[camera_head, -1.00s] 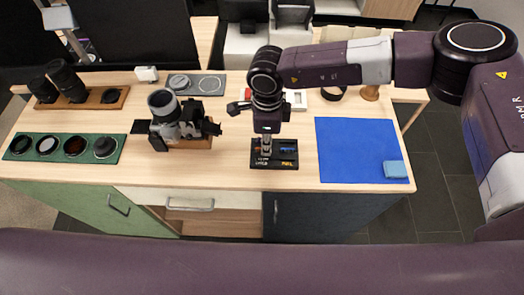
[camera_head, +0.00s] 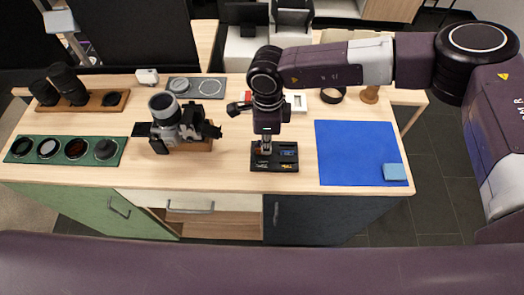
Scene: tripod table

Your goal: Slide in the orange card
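A black card holder (camera_head: 289,167) lies on the table near its front edge, with small blue and yellow marks in its right half. My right gripper (camera_head: 267,150) points straight down over the holder's left half, very close to it. A small orange-brown patch (camera_head: 260,150) shows beside the fingertips; it may be the orange card, but it is too small to be sure. The fingers look close together; whether they grip anything cannot be told. A camera (camera_head: 177,124) with a large grey lens stands left of the holder on a wooden block. My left gripper is not in view.
A blue mat (camera_head: 350,150) with a light blue block (camera_head: 394,172) lies to the right. A green tray (camera_head: 120,150) of round filters and a wooden tray (camera_head: 47,104) of lenses are at left. A grey tray (camera_head: 211,88) lies behind the camera. Bare wood separates camera and holder.

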